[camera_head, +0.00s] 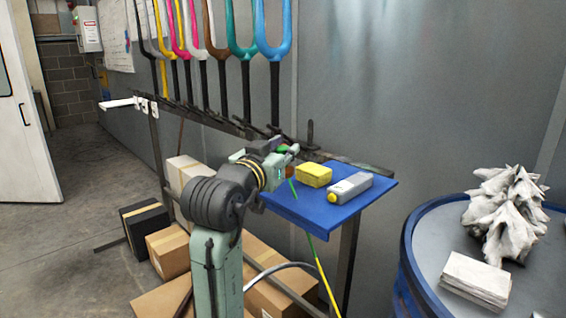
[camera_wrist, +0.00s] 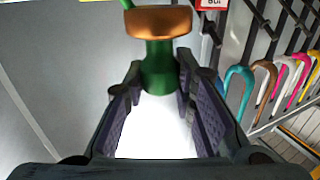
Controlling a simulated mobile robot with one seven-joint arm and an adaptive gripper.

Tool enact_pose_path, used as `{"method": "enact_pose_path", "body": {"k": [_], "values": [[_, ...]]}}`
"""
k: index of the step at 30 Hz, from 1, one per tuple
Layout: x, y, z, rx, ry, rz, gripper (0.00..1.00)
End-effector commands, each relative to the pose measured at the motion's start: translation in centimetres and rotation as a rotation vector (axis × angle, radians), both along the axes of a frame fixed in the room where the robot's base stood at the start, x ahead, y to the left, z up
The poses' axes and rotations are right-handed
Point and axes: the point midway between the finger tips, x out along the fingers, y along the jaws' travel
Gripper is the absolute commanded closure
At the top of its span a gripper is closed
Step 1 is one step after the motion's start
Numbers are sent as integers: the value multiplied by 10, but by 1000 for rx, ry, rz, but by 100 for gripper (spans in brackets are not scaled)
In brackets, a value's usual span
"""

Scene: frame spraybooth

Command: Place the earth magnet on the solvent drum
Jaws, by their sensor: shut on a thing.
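The earth magnet, with a green body (camera_wrist: 158,68) and a copper-coloured disc (camera_wrist: 158,22), sits between the fingers of my gripper (camera_wrist: 158,82) in the wrist view. The fingers are shut on the green body. In the head view my gripper (camera_head: 284,150) is above the left part of a blue shelf, and the magnet is mostly hidden by it. A green-yellow cable (camera_head: 316,257) hangs down below the gripper. The solvent drum (camera_head: 404,262) is blue with a grey top and stands at the lower right, apart from the gripper.
A crumpled white rag (camera_head: 505,215) and a white stack (camera_head: 476,280) take up the right of the drum top; its left is bare. The blue shelf (camera_head: 311,210) holds a yellow block (camera_head: 314,175) and a grey bottle (camera_head: 352,187). Coloured forks (camera_head: 243,50) hang behind. Boxes (camera_head: 168,252) stand below.

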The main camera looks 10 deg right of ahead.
Motion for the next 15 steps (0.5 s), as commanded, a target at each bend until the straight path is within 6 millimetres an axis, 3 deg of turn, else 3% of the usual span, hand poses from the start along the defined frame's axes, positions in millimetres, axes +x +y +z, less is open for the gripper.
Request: {"method": "enact_pose_path", "body": {"k": [7, 15], "values": [[0, 0, -29, -1, 2, 0, 100], [0, 0, -34, 0, -1, 1, 100]]}}
